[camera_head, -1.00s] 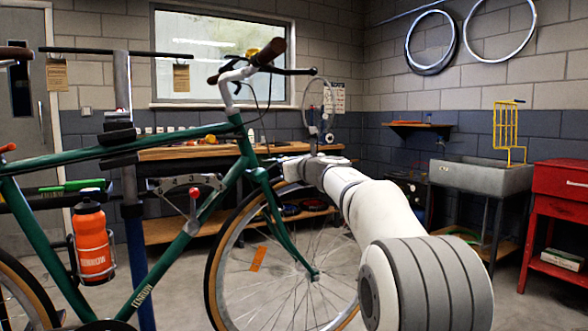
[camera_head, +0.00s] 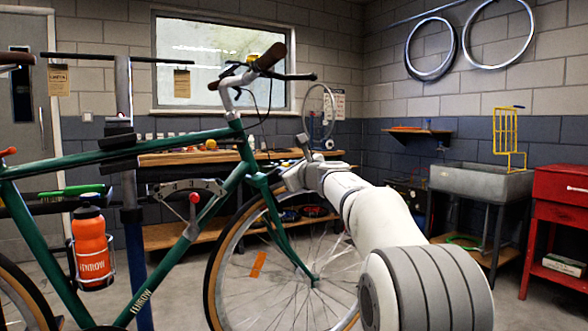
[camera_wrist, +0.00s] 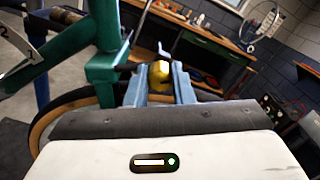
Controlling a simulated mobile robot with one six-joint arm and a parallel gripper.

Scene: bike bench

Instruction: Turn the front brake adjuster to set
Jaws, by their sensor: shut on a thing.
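The green bicycle (camera_head: 190,145) stands with its front fork (camera_head: 285,235) and front wheel (camera_head: 218,262) in the head view. My gripper (camera_wrist: 158,82) is beside the bicycle's front end, near the top of the fork. Its two blue-grey fingers are shut on a small yellow knob (camera_wrist: 159,72), which looks like the front brake adjuster. The fingers hide part of the knob, and no setting mark is readable. In the head view my gripper (camera_head: 292,178) is small, and the knob cannot be made out there. The green frame (camera_wrist: 105,45) is just left of the fingers in the wrist view.
A handlebar (camera_head: 245,75) with grip and lever rises above the fork. An orange bottle (camera_head: 92,245) is on the frame. Behind stand a wooden workbench (camera_head: 170,158), a grey sink (camera_head: 480,180) and a red cabinet (camera_head: 560,195). Open floor lies right of the front wheel.

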